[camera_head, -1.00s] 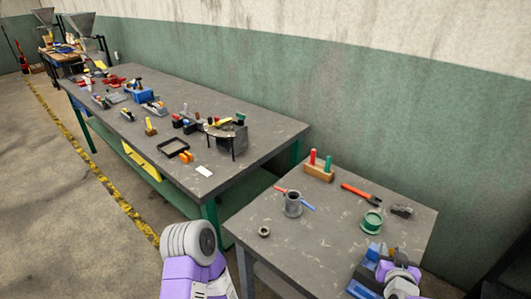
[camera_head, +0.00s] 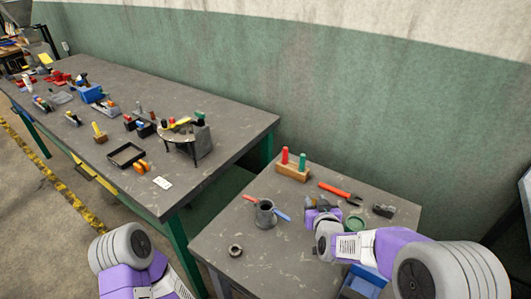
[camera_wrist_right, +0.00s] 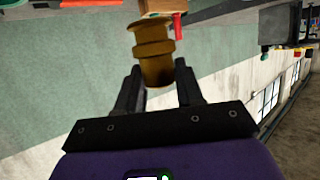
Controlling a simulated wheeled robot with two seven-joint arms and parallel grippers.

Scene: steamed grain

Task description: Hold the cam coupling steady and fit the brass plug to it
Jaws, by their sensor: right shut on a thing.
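The brass plug (camera_wrist_right: 154,42) is between the two dark fingers of my right gripper (camera_wrist_right: 158,72) in the right wrist view, with its wider flanged end beyond the fingertips. In the head view my right gripper (camera_head: 313,206) is over the small table, right of the coupling; the plug is hard to make out there. The cam coupling (camera_head: 265,213) is a dark grey upright cylinder with an open top, standing on the table. It has a red lever (camera_head: 250,199) on the left and a blue lever (camera_head: 283,215) on the right. My left gripper is out of view.
The small table also holds a wooden block (camera_head: 292,172) with red and green pegs, a red-orange tool (camera_head: 341,190), a green round part (camera_head: 354,224), a dark fitting (camera_head: 383,211) and a ring (camera_head: 235,250). A blue bin (camera_head: 366,279) is at the front right.

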